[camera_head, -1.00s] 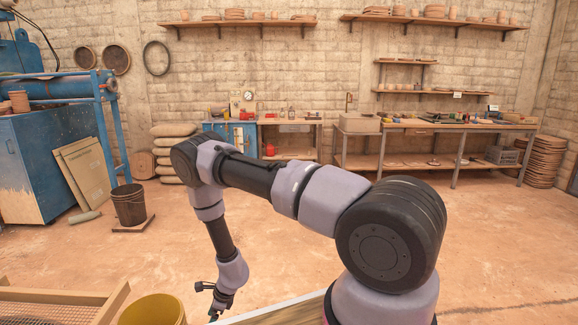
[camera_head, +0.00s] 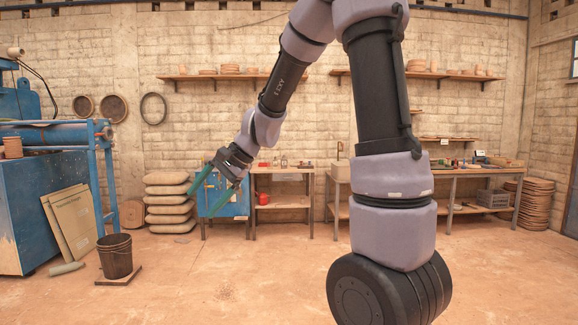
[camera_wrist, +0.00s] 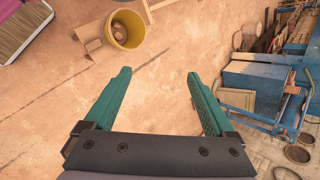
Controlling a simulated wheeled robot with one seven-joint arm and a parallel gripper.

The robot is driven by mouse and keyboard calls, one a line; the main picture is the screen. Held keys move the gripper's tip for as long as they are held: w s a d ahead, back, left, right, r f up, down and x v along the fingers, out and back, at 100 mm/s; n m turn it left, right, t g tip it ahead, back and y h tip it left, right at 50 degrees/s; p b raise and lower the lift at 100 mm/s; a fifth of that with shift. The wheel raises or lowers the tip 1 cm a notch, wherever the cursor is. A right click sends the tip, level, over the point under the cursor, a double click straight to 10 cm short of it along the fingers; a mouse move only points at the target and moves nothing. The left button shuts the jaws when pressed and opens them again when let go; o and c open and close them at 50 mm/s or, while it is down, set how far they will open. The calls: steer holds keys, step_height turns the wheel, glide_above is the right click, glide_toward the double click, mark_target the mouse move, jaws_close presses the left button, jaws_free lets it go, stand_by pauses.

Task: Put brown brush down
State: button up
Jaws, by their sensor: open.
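My gripper (camera_head: 207,193) is raised in the air left of the middle in the head view, its green fingers pointing down and to the left. In the wrist view my gripper (camera_wrist: 158,75) is wide open, with only bare floor showing between the fingers. A yellow bucket (camera_wrist: 136,17) stands beyond the fingertips, well apart from them, with brownish contents too small to name. I cannot pick out the brown brush with certainty in either view.
A dark bucket (camera_head: 116,256) stands on a small board on the floor at left. Stacked sacks (camera_head: 167,203), a blue cabinet (camera_head: 226,201) and a workbench (camera_head: 470,174) line the back wall. A blue machine (camera_head: 40,200) stands far left. The middle floor is clear.

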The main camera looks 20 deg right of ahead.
steer(key=s+d+r+n+t+h, duration=0.2)
steer(key=s+d+r, duration=0.3)
steer(key=s+d, duration=0.2)
steer(key=s+d+r+n+t+h, duration=0.2)
steer(key=s+d+r, duration=0.3)
steer(key=s+d, duration=0.3)
steer(key=s+n+h, duration=0.1)
steer(key=s, duration=0.2)
steer(key=shift+s, duration=0.25)
steer(key=shift+r, duration=0.1)
